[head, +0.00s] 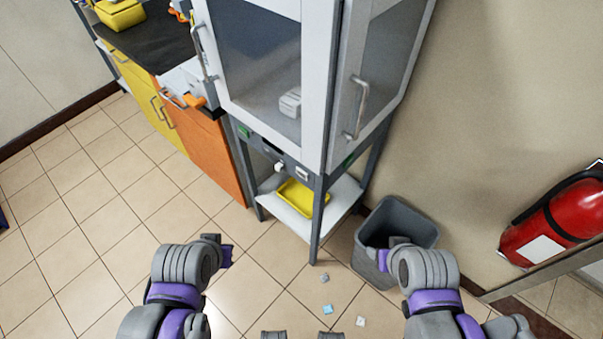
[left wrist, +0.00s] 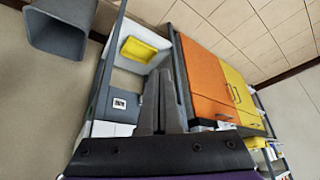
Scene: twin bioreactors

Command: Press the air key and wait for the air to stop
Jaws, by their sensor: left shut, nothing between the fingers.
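In the head view a grey control panel (head: 262,147) runs under the glass-doored cabinet (head: 262,60). It carries a dark display, a pale square key (head: 302,173), a white fitting and a green mark. I cannot read which key is the air key. The left wrist view shows a small pale square with a dark symbol (left wrist: 119,103) on the panel. My left gripper (left wrist: 158,78) is shut and empty in that view, its fingers pointing toward the cabinet, beside that square; contact cannot be told. In the head view its fingers are not clear.
A yellow tray (head: 300,197) sits on the white lower shelf (head: 335,203). A grey bin (head: 410,215) stands right of the cabinet, with small scraps on the floor nearby. Orange (head: 205,145) and yellow (head: 140,95) cupboards stand left. A fire extinguisher (head: 550,222) is at right.

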